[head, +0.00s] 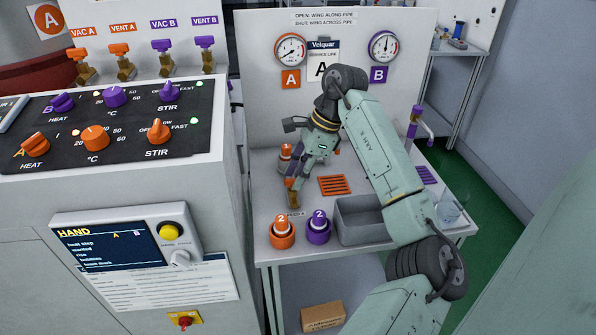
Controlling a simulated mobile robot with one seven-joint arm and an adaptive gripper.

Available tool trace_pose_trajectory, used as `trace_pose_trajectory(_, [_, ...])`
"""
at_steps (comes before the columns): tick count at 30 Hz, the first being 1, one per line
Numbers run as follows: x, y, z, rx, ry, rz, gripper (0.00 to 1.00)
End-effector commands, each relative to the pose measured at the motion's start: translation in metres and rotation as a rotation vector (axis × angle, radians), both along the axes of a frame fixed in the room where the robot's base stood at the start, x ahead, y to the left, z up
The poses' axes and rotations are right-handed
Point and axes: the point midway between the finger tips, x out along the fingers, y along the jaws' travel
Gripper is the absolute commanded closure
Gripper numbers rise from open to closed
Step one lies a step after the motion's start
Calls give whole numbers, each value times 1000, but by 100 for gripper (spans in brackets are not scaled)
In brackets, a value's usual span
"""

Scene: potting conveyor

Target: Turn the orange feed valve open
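The orange feed valve (293,196) stands at the left front of the bench as a small orange and brass fitting, with a small label in front of it. My gripper (293,177) points down right at its top, with its fingers around or just above the wing. The fingers cover most of the wing, so its angle to the pipe cannot be told. Whether the fingers are open or shut on it is too small to see. A purple valve with a wing (416,122) stands at the bench's back right.
An orange pot (281,234) and a purple pot (318,230), both marked 2, stand in front beside a grey bin (362,222). An orange grate (334,185) lies behind. A control cabinet (120,190) borders the bench on the left. A sign (324,18) reads open with wing along pipe.

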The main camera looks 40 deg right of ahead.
Motion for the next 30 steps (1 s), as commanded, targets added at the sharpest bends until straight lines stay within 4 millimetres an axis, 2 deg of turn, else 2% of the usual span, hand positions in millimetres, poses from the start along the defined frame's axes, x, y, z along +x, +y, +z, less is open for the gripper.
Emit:
trace_pose_trajectory(10, [1,2,-4,0,0,0,72])
trace_pose_trajectory(23, [1,1,-4,0,0,0,100])
trace_pose_trajectory(30, [1,1,-4,0,1,0,100])
